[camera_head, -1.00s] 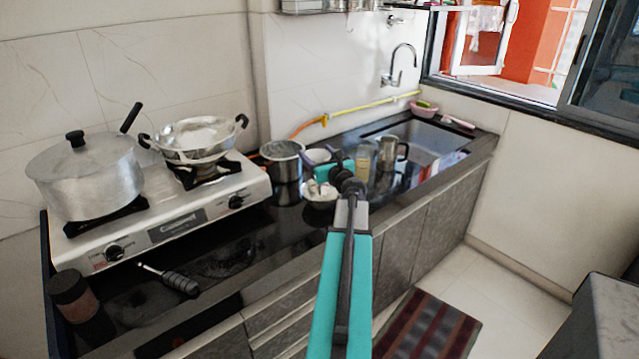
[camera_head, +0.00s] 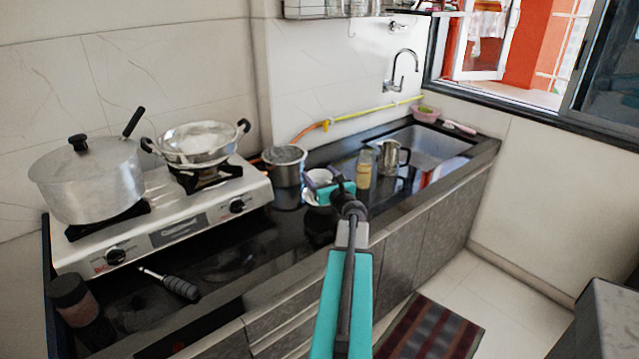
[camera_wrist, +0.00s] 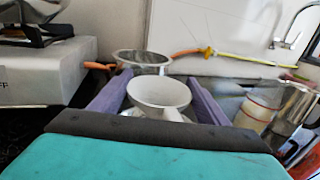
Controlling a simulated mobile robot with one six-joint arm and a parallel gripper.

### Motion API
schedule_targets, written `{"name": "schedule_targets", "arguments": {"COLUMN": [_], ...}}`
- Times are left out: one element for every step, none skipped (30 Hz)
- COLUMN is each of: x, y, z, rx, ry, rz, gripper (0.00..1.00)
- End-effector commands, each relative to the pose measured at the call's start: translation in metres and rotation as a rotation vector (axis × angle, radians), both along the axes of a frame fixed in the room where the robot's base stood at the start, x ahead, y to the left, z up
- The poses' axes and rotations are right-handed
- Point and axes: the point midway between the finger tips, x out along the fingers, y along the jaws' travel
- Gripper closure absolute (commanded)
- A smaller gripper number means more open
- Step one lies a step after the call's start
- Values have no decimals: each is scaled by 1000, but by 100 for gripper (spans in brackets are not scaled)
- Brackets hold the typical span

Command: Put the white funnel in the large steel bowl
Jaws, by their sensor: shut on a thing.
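The white funnel (camera_wrist: 160,92) is between the two purple fingers of my gripper (camera_wrist: 160,79) in the wrist view, with its wide mouth facing up. My gripper is shut on it. In the head view my gripper (camera_head: 320,185) is over the counter right of the stove, and the funnel is partly hidden. A round, open steel bowl (camera_head: 285,167) stands on the counter beside the stove, left of my gripper. It shows just beyond the funnel in the wrist view (camera_wrist: 140,58). A wide two-handled steel pan (camera_head: 198,150) sits on the stove.
The stove (camera_head: 160,225) also bears a large lidded pot (camera_head: 90,182). A yellow-labelled jar (camera_head: 364,170) and a steel mug (camera_head: 393,157) stand right of my gripper, before the sink (camera_head: 435,143). A dark-handled tool (camera_head: 178,287) and a dark-lidded jar (camera_head: 72,298) are at the front left.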

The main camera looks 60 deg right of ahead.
Motion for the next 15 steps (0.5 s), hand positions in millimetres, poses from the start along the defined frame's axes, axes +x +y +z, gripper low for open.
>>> {"name": "schedule_targets", "arguments": {"x": [0, 0, 0, 0, 0, 0, 0, 0, -1, -1, -1, -1, -1, -1, -1], "y": [0, 0, -1, -1, -1, -1, -1, 0, 0, 0, 0, 0, 0, 0, 0], "z": [-7, -10, -14, -17, -20, -23, -25, -26, -27, -27, -27, -27, -27, -27, -27], "rx": [1, 2, 3, 1, 1, 2, 1, 1, 1, 1, 0, -1, -1, -1, -1], "ry": [2, 1, 1, 2, 2, 1, 0, 1, 1, 1, 1, 1, 1, 1, 1], "rz": [0, 0, 0, 0, 0, 0, 0, -1, -1, -1, -1, -1, -1, -1, -1], "gripper": [52, 52, 52, 52, 52, 52, 52, 52, 52, 52, 52, 52, 52, 52, 52]}}
